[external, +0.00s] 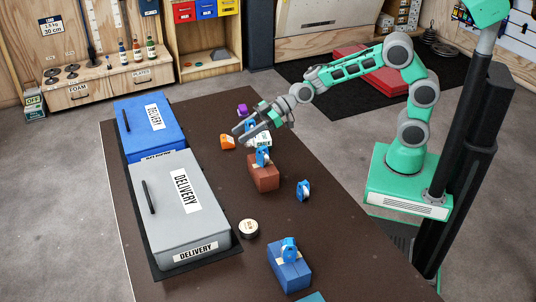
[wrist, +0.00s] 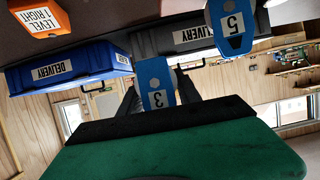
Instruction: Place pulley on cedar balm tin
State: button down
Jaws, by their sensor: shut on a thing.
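My gripper (external: 258,117) is above the far part of the brown table. It is shut on a blue pulley marked 3 (wrist: 155,82), which sits between the dark fingers in the wrist view. The held pulley is small and partly hidden in the external view. The tin (external: 249,229), round with a pale lid, lies on the table beside the grey case; its label is too small to read. It is nearer the camera than my gripper, and its top looks bare. Other blue pulleys are on the red-brown block (external: 264,177), on the table (external: 303,190) and on the blue block (external: 290,268).
A grey delivery case (external: 180,222) and a blue delivery case (external: 147,120) line the table's left side. An orange block (external: 227,142), a purple item (external: 242,110) and a white chalk item (external: 263,140) stand near my gripper. Another pulley marked 5 (wrist: 230,27) shows in the wrist view.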

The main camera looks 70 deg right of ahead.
jog(key=shift+s+d+r, duration=0.2)
jog(key=shift+s+r, duration=0.15)
jog(key=shift+s, duration=0.25)
notch_tip(320, 180, up, 9)
jog(key=s+a+b, duration=0.6)
jog(key=s+a, duration=1.3)
jog(key=a, duration=0.1)
send_over(240, 228)
notch_tip(240, 228, down, 16)
jog(key=shift+a+r, duration=0.1)
jog(key=shift+f, duration=1.4)
